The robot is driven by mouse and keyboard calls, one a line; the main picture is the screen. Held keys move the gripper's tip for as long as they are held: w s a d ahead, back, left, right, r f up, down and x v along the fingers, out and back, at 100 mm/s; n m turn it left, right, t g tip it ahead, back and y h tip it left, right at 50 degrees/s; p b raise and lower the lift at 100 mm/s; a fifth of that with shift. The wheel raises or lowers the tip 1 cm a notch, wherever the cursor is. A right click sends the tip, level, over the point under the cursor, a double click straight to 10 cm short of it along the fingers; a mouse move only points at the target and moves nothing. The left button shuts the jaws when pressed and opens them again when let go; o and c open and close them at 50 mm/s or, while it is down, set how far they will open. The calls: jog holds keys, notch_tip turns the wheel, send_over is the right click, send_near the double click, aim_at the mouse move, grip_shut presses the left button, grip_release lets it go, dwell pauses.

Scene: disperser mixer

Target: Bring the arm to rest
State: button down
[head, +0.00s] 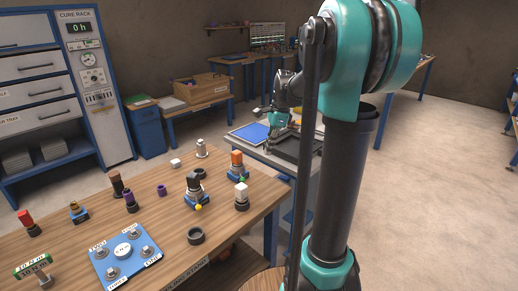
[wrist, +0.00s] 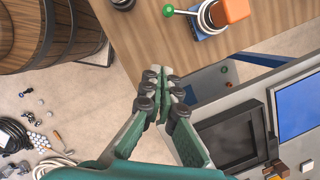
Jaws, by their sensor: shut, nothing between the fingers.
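My gripper (wrist: 163,90) is shut, with its dark-padded fingertips together and nothing between them. In the wrist view it hangs over the gap between the wooden bench (wrist: 160,40) and a grey table with a black tray (wrist: 232,140). It touches nothing that I can see. In the head view my arm (head: 340,180) rises at the right and hides part of the room behind it. The far end of the arm shows beyond the bench, near the grey table.
The wooden bench (head: 75,250) carries a blue plate (head: 125,255) with knobs, a dark ring (head: 195,236), an orange-topped piece (head: 237,165) and several small parts. A cure rack (head: 95,70) stands at left. A barrel (wrist: 50,30) and loose floor items show in the wrist view. Floor at right is clear.

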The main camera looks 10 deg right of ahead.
jog(key=s+f+n+t+h, duration=0.1)
jog(key=s+f+n+t, duration=0.1)
jog(key=s+f+n, duration=0.5)
jog(key=s+f+n+t+h, duration=0.1)
jog(key=s+f+n+t, duration=0.1)
jog(key=s+f+n, duration=0.6)
jog(key=s+n, duration=0.3)
jog(key=s, duration=0.3)
jog(key=shift+h, duration=0.3)
jog(key=shift+a+f, duration=0.1)
